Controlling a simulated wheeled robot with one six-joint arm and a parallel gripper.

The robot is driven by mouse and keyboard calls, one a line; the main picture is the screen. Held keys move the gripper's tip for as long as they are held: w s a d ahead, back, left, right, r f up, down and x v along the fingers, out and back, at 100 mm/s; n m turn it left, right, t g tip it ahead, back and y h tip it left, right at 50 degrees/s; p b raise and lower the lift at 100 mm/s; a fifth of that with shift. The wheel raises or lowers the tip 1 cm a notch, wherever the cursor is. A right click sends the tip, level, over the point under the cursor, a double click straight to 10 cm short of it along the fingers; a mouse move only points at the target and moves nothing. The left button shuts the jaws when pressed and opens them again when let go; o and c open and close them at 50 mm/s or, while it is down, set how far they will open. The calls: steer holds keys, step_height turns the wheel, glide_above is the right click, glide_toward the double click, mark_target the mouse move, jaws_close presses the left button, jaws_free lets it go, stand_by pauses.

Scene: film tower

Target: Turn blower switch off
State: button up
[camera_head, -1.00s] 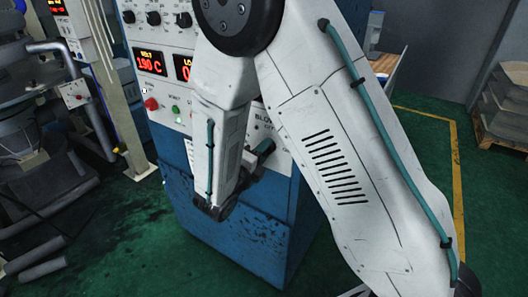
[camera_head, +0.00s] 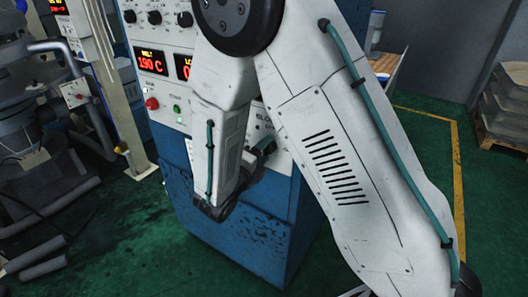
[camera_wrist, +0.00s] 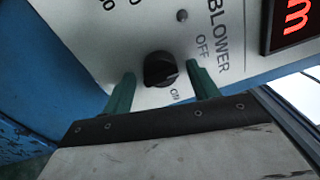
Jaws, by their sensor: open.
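The blower switch (camera_wrist: 161,69) is a black rotary knob on the pale panel in the wrist view. The printed words BLOWER and OFF are to its right, and ON is just below it. My gripper (camera_wrist: 162,86) is open, with one green finger on each side of the knob. The fingers appear apart from it; contact cannot be told.
The blue control cabinet (camera_head: 245,235) carries red displays (camera_head: 151,62), a red button (camera_head: 152,104) and several other knobs. A red digital display (camera_wrist: 292,22) is at the upper right in the wrist view. Green floor is open right of the cabinet.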

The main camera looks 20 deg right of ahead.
steer(key=v, duration=0.7)
steer(key=shift+a, duration=0.25)
steer(key=shift+s, duration=0.1)
steer(key=s+d+r+m+g+y, duration=0.2)
steer(key=s+d+m+g, duration=0.2)
steer(key=s+m+g, duration=0.6)
steer(key=s+d+r+m+g+y, duration=0.1)
steer(key=s+d+m+g+y, duration=0.25)
steer(key=m, duration=1.05)
steer(key=s+d+r+m+t+y, duration=0.2)
steer(key=s+r+m+t+y, duration=0.2)
steer(key=s+r+m+y, duration=0.5)
steer(key=shift+s+r+m, duration=1.4)
steer(key=shift+s+m, duration=0.1)
steer(key=shift+m, duration=2.6)
